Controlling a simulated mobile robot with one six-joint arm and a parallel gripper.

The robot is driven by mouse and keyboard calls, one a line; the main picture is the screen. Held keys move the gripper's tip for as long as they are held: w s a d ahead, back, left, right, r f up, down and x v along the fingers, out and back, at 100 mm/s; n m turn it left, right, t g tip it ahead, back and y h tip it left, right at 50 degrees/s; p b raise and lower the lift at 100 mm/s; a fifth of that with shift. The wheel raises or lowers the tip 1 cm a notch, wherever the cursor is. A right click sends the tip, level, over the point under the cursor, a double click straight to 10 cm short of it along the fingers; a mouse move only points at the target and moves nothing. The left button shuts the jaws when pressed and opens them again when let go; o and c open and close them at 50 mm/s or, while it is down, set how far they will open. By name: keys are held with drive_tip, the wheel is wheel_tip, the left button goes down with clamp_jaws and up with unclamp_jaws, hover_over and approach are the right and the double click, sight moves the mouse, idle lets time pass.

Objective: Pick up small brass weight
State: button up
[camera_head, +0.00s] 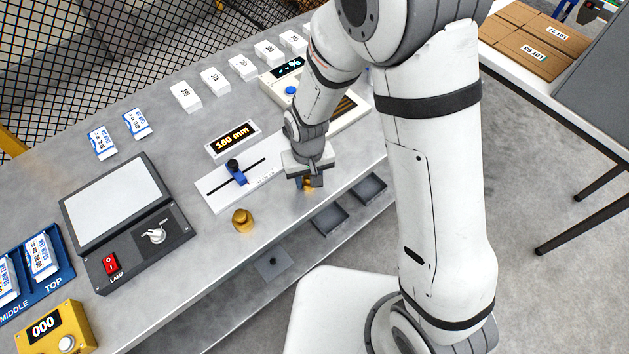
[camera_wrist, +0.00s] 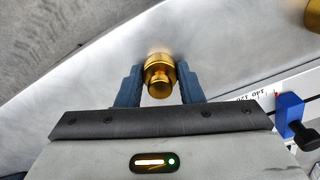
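A small brass weight (camera_head: 308,185) stands near the front edge of the grey bench, partly hidden by my gripper (camera_head: 309,181) in the head view. In the wrist view the brass weight (camera_wrist: 159,78) sits between the two blue-grey fingers of my gripper (camera_wrist: 160,85). The fingers are spread, one on each side of it, with narrow gaps showing. A larger brass weight (camera_head: 242,220) stands to the left on the bench, and its edge shows at the top right of the wrist view (camera_wrist: 313,14).
A white slide gauge (camera_head: 215,193) with a blue slider (camera_head: 237,175) and a "160 mm" display (camera_head: 233,138) are close to my gripper. A lamp panel (camera_head: 124,222) stands to the left. Grey trays (camera_head: 330,219) lie below the bench edge. Bench between the panel and gauge is clear.

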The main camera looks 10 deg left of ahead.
drive_tip(key=c, duration=0.6)
drive_tip(key=shift+r, duration=0.1)
